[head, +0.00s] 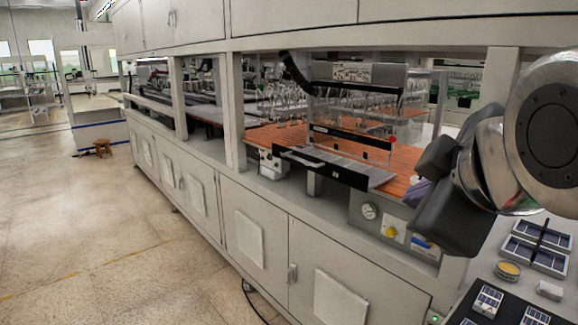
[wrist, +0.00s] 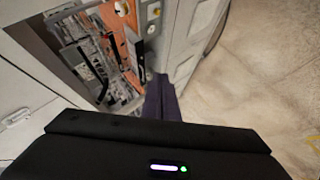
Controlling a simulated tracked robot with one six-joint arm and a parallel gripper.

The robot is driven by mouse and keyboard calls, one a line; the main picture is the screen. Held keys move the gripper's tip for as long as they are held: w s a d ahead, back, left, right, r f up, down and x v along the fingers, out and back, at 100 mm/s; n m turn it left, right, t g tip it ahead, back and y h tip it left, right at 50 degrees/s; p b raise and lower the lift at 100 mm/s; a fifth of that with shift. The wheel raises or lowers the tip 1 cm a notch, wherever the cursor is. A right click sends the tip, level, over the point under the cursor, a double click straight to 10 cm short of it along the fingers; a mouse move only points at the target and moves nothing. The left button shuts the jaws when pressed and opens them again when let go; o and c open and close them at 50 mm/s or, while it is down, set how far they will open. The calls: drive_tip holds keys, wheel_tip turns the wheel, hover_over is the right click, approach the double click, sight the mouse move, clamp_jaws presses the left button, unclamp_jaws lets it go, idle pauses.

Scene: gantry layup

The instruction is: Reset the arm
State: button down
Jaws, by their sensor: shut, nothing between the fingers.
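My gripper (head: 416,192) is at the right of the head view, at the end of my arm, which is bent and raised in front of the machine. Its dark purple fingers are partly hidden behind the black gripper body. In the wrist view my gripper (wrist: 161,85) shows its fingers together past the black housing, with nothing between them. The fingers point toward the long grey layup machine (head: 232,110), and no contact with it is visible.
An orange slatted bed (head: 390,158) and a black-fronted tray (head: 325,168) are in the machine's opening. A gauge panel (head: 385,222) sits below. At lower right are small solar panels (head: 535,250) and a yellow round tin (head: 508,270).

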drive_tip(key=s+f+m+g, duration=0.2)
drive_tip(key=f+m, duration=0.3)
drive_tip(key=f, duration=1)
drive_tip(key=s+f+m+g, duration=0.3)
drive_tip(key=f+m, duration=0.2)
drive_tip(key=f, duration=1)
drive_tip(key=shift+a+m+g+y, duration=0.4)
drive_tip(key=shift+s+d+f, duration=0.1)
